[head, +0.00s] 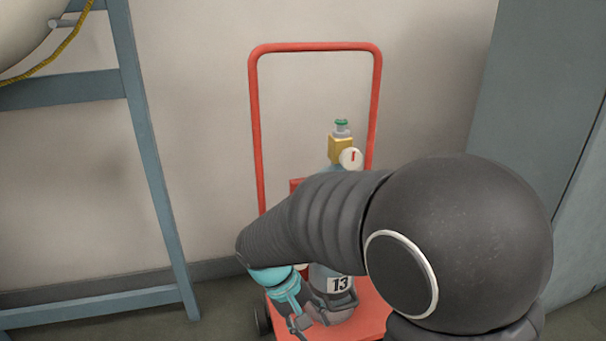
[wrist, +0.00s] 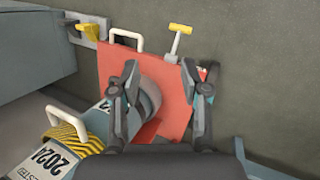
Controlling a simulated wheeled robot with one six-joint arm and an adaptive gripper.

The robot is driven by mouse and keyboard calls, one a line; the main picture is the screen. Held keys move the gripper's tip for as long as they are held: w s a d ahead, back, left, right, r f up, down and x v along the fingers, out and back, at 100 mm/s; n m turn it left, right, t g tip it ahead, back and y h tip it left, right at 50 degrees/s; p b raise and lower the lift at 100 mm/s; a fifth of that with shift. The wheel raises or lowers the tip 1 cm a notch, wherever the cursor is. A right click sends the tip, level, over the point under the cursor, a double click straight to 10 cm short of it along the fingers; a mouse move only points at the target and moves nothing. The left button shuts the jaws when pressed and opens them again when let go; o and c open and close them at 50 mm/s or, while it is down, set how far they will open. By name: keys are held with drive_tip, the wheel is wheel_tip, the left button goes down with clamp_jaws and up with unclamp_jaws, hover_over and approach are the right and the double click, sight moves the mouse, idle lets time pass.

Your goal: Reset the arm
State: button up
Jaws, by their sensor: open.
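My gripper (head: 318,312) is low over the red trolley (head: 372,318) in the head view, beside the lower body of a blue-grey cylinder (head: 322,277) marked 13. The cylinder stands upright, with a gauge and a green knob on top. My arm hides part of it and of the trolley. In the wrist view my gripper (wrist: 160,72) has its two fingers spread apart, with the red plate (wrist: 118,65) beyond them. A grey round part (wrist: 149,98) shows between and behind the fingers. Nothing is seen held; whether the fingers touch the cylinder cannot be told.
A blue rack (head: 140,110) with a pale rounded tank (head: 25,28) and yellow rope stands left. A grey-blue cabinet (head: 535,85) stands right.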

drive_tip(key=s+d+r+m+t+y+p, duration=0.2)
drive_tip(key=s+d+r, duration=0.4)
drive_tip(key=r, duration=0.5)
drive_tip(key=s+d+r+m+t+y+p, duration=0.3)
drive_tip(key=s+d+r+t+p, duration=0.1)
drive_tip(key=d+r, duration=0.4)
drive_tip(key=p+v, duration=0.1)
drive_tip(key=v, duration=0.2)
drive_tip(key=shift+s+d, duration=0.15)
drive_tip(key=shift+s, duration=0.05)
